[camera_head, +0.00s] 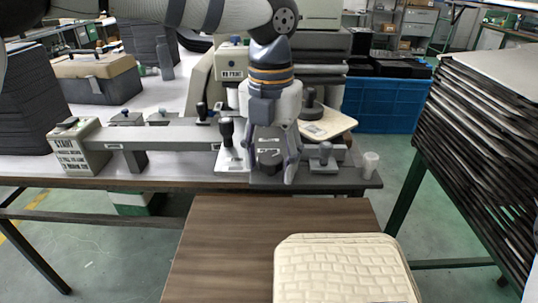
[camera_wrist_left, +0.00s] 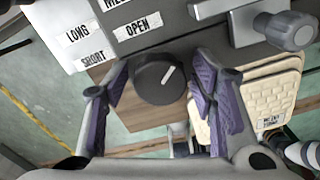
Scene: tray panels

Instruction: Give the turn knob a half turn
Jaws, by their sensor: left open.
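The turn knob (camera_wrist_left: 158,82) is a dark round knob with a white pointer line, seen in the left wrist view. The line points up and to the right in that picture. My left gripper (camera_wrist_left: 160,76) is open, with one purple-padded finger on each side of the knob. A gap shows between the knob and the right finger; whether the left finger touches it I cannot tell. In the head view my left gripper (camera_head: 270,172) points down at the front of the bench fixture, with the dark knob (camera_head: 268,158) partly hidden between its fingers. My right gripper is not in view.
A grey clamp handle (camera_wrist_left: 284,30) sits right of the knob. Labels reading LONG, SHORT and OPEN (camera_wrist_left: 136,28) lie beside it. A small cup (camera_head: 370,165) stands at the bench's right end. A cream padded case (camera_head: 345,268) lies on the brown table (camera_head: 220,250) in front.

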